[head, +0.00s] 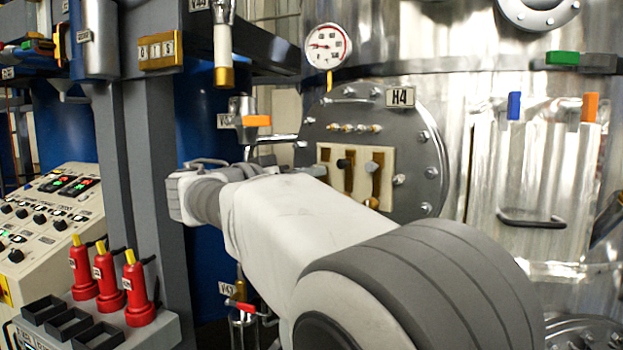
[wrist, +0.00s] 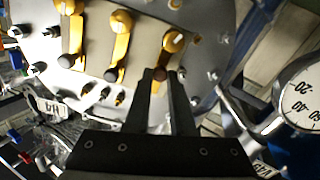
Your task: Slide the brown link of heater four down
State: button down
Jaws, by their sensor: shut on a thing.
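The heater panel is a cream plate (head: 362,163) on the round grey flange labelled H4 (head: 400,97). It carries three upright brass-brown links, alike in colour: a left one (head: 325,155), a middle one (head: 348,180) and a right one (head: 377,180). The wrist view is turned over, so the left link (wrist: 171,47) appears on the right there, beside the middle link (wrist: 118,48) and the far one (wrist: 75,38). My gripper (wrist: 162,76) is shut on the small knob of the left link. In the head view, my arm hides much of the gripper.
A pressure gauge (head: 328,46) sits up and left of the flange. An orange-handled valve (head: 256,121) and a metal pipe are close to the left of my gripper. Bolts ring the flange. A door handle (head: 531,218) sticks out at the right.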

jog(key=shift+f, duration=0.4)
jog(key=c, duration=0.8)
grip_release()
jog(key=shift+o, duration=0.2)
jog(key=shift+r, duration=0.1)
jog(key=shift+s+a, duration=0.1)
jog(key=shift+a, duration=0.05)
jog(key=b+v, duration=0.2)
jog(key=v, duration=1.5)
jog(key=shift+s, duration=0.1)
